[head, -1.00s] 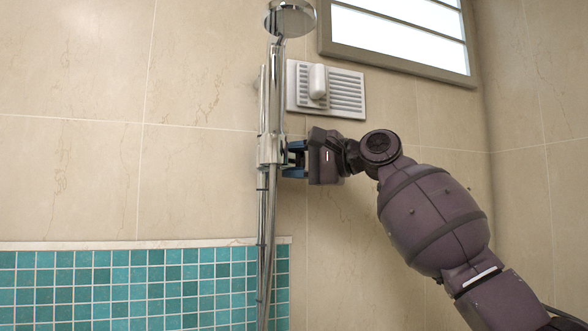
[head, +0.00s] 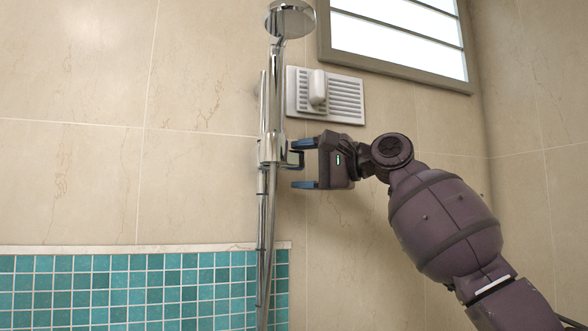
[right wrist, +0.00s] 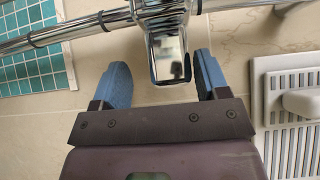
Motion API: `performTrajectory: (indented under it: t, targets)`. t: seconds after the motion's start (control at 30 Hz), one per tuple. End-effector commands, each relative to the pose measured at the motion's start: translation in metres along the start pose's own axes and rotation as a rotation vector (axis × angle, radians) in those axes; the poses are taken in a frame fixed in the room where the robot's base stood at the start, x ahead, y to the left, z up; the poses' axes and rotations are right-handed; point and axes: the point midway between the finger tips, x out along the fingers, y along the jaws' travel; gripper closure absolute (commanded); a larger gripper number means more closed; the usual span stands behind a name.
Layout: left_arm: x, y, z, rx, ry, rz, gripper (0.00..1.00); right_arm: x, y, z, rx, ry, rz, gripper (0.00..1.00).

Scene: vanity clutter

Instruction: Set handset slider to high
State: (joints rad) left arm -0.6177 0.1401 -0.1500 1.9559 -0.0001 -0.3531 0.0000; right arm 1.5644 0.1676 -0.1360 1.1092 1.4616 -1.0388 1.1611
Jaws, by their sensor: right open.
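The chrome handset slider (head: 268,152) sits on the vertical shower rail (head: 263,100), well above the top of the teal tiles. Its shiny block also shows in the right wrist view (right wrist: 163,20). A lever or knob (right wrist: 168,58) sticks out from it toward my right gripper. The handset (head: 290,18) has a round head at the top, and its handle runs down to the slider. My right gripper (head: 298,165) is open just right of the slider. In the right wrist view its blue fingers stand on either side of the lever, with visible gaps. My left gripper is not in view.
A white slatted wall panel (head: 345,95) with a raised white piece is on the wall just above my right gripper. A window (head: 400,40) is at the upper right. A hose (head: 266,240) hangs along the rail. The tiled wall lies close behind.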

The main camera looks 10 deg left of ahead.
Motion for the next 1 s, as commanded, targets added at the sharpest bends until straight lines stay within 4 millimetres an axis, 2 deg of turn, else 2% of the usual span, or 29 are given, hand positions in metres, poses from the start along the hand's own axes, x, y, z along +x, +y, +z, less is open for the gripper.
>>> performTrajectory:
  t: [0.1, 0.3, 0.5, 0.67, 1.0]
  targets:
    - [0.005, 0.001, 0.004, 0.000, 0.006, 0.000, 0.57, -0.024, 0.002, -0.001, -0.002, 0.003, -0.001, 0.32]
    - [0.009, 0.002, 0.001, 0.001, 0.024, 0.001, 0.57, -0.059, 0.003, -0.001, -0.001, 0.003, 0.000, 0.32]
    - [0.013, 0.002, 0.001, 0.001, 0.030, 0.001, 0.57, -0.081, 0.001, 0.000, 0.000, 0.001, -0.001, 0.32]
    - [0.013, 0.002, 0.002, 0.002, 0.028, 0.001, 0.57, -0.088, 0.001, 0.000, 0.000, 0.000, 0.001, 0.32]
    - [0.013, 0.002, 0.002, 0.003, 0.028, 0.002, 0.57, -0.088, 0.001, 0.000, 0.001, 0.000, 0.001, 0.32]
